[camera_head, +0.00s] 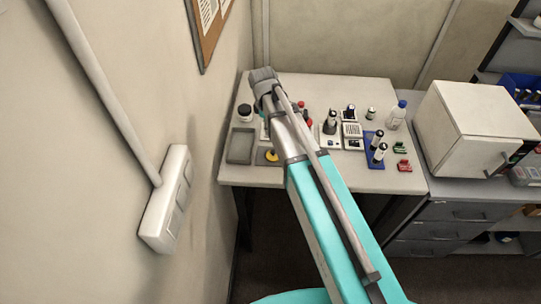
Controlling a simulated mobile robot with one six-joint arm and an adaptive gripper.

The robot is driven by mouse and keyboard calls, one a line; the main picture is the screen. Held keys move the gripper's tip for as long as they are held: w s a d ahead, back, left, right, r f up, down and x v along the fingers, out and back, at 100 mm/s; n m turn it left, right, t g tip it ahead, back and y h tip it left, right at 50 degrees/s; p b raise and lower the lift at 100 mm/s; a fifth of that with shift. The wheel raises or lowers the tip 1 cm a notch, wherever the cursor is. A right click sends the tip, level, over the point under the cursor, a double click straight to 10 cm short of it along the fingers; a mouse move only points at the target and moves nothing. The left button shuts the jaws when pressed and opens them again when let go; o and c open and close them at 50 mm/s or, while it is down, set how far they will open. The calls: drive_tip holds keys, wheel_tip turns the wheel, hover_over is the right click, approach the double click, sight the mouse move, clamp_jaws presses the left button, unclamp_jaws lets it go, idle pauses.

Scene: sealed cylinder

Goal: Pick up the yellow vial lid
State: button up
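A small yellow round piece with a dark centre, which looks like the yellow vial lid (272,155), lies on a small dark pad (261,160) near the front left of the white table (340,180). It is just left of my arm's grey section. My teal and grey arm reaches up from the bottom across the table's left part, and its grey wrist joints are above the table's back edge. My gripper's fingers do not show; the arm seems to hide them. I cannot see whether anything is held.
A grey tray (240,146) and a dark-capped jar (245,112) are at the left, near the wall. A white box (470,130) stands farther right.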

drive_tip(key=b, duration=0.8)
hover_over(273, 151)
drive_tip(key=shift+w+a+f, duration=0.1)
drive_tip(key=shift+w+f, duration=0.05)
drive_tip(key=shift+f, duration=3.95)
drive_tip(key=shift+f+b, duration=2.55)
drive_tip(key=shift+f, duration=0.05)
drive_tip(key=c, duration=0.9)
